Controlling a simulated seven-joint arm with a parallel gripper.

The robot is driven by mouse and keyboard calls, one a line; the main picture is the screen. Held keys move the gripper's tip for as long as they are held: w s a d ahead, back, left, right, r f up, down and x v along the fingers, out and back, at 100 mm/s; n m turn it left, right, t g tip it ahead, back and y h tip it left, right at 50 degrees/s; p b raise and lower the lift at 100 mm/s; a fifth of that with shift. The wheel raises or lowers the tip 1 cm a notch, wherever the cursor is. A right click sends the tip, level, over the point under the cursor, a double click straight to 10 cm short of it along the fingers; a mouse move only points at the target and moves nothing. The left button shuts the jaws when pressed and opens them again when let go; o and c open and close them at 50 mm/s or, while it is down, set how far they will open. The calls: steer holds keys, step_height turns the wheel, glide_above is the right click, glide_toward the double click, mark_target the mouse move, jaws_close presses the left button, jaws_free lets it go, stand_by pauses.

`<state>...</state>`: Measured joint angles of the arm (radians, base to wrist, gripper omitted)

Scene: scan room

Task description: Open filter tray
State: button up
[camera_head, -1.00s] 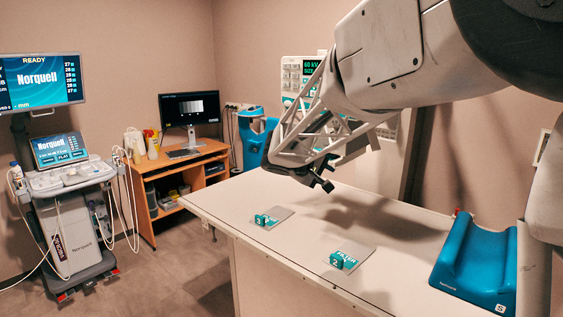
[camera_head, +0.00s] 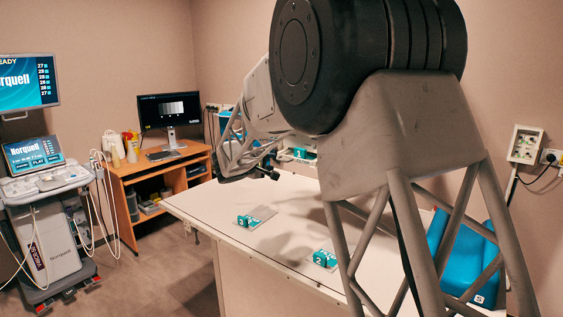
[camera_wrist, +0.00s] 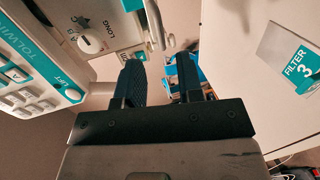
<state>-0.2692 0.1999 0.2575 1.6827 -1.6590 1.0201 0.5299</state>
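A white control unit (camera_wrist: 40,75) with teal labels and several buttons fills the left of the wrist view. It has a round knob (camera_wrist: 90,43) beside the word LONG, and a pale bar-like handle (camera_wrist: 155,25) at its right edge. I cannot tell for sure which part is the filter tray. My gripper (camera_wrist: 158,64) is open, its two dark fingers apart, with the handle just beyond the fingertips and nothing visibly held. In the head view, my gripper (camera_head: 262,173) hangs above the table's far side, and my arm hides most of the unit.
The white table (camera_head: 200,203) carries a filter 3 plate (camera_head: 258,215) and a filter 2 plate (camera_head: 325,259). A blue cradle (camera_head: 453,250) stands at the right behind my arm. A wooden desk (camera_head: 125,185) and an ultrasound cart (camera_head: 45,215) are left. The table's middle is clear.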

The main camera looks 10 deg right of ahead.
mark_target(281, 160)
steer(key=shift+x, duration=3.95)
steer(key=shift+r, duration=0.1)
jaws_close()
